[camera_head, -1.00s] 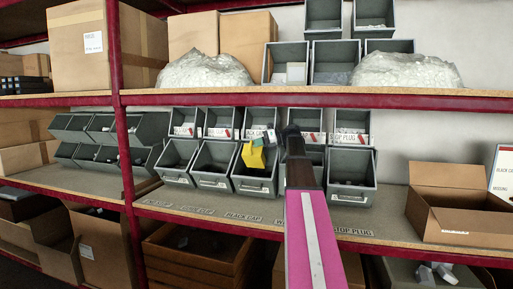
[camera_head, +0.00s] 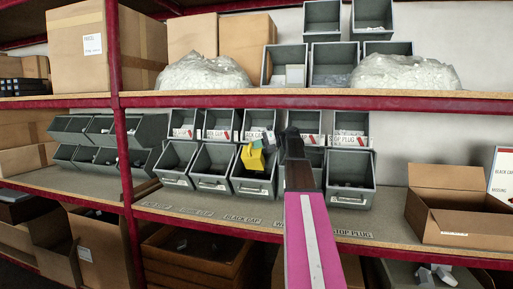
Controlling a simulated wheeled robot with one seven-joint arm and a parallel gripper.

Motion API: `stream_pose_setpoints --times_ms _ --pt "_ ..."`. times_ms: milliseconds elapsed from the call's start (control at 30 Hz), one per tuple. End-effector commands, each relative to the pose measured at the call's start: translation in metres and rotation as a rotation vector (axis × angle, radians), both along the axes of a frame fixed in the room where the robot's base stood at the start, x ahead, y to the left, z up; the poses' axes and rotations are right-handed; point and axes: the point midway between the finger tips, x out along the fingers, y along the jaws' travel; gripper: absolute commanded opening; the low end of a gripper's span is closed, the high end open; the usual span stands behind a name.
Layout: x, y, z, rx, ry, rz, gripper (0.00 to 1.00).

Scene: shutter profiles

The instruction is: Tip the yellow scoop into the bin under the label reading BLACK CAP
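The yellow scoop (camera_head: 253,158) is at the mouth of a grey bin (camera_head: 251,186) in the lower row of the middle shelf. My gripper (camera_head: 268,139) is at the scoop's upper right and appears shut on it. The scoop looks tilted; its contents cannot be made out. The shelf-edge label BLACK CAP (camera_head: 242,219) lies below this bin. My dark wrist and pink arm (camera_head: 312,235) reach up from the bottom and hide part of the bins to the right.
Several grey bins stand in two rows, with neighbours close at left (camera_head: 212,167) and right (camera_head: 350,180). An upper shelf beam (camera_head: 300,101) runs above them. An open cardboard box (camera_head: 455,205) stands at the right.

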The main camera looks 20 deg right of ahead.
Motion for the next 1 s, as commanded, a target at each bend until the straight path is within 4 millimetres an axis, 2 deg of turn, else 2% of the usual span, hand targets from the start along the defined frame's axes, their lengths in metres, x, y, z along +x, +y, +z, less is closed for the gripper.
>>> stream_pose_setpoints --times_ms 267,733,1000 --pt "-0.002 0.001 0.001 0.000 0.000 0.000 0.00" --pt "-0.024 0.016 0.009 0.000 -0.001 0.000 0.00" --pt "-0.025 0.017 0.010 0.000 0.000 0.000 0.00"
